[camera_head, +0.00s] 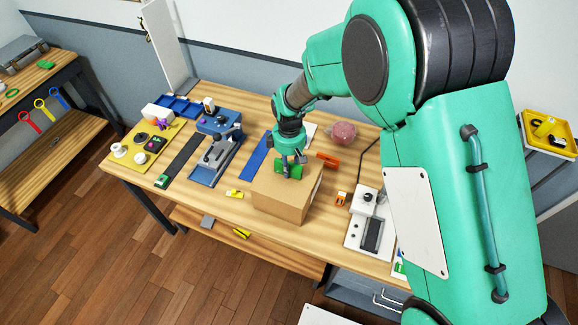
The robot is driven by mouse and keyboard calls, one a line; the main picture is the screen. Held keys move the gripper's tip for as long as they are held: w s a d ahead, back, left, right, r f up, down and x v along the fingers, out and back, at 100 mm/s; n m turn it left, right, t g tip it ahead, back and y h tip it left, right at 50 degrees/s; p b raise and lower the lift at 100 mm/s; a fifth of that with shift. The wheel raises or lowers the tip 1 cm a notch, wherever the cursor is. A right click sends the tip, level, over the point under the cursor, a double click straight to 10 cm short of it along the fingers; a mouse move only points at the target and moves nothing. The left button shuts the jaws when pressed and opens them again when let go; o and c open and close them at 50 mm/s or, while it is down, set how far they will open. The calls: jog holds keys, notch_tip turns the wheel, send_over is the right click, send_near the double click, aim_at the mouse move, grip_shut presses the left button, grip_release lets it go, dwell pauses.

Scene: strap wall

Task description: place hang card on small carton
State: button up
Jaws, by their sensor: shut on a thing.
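My gripper (288,172) points down over the brown small carton (283,207), which stands on the wooden workbench. The gripper is shut on a small green piece, which I take to be the hang card (281,167). The fingers partly cover the card. The card is at the carton's top face, towards its back left part; whether it touches the carton I cannot tell.
The workbench (232,210) also bears a blue press-like tool (214,148) and a yellow mat (120,152) with small items on the left. A pink round thing (343,133), an orange part (327,160) and a white device (366,220) are right of the carton.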

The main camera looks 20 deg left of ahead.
jog(key=shift+f, duration=0.1)
jog(key=o, duration=0.7)
jog(key=shift+o, duration=0.2)
notch_tip(320, 180, up, 12)
jog(key=shift+r, duration=0.1)
dwell(0.8)
jog(key=shift+w, duration=0.1)
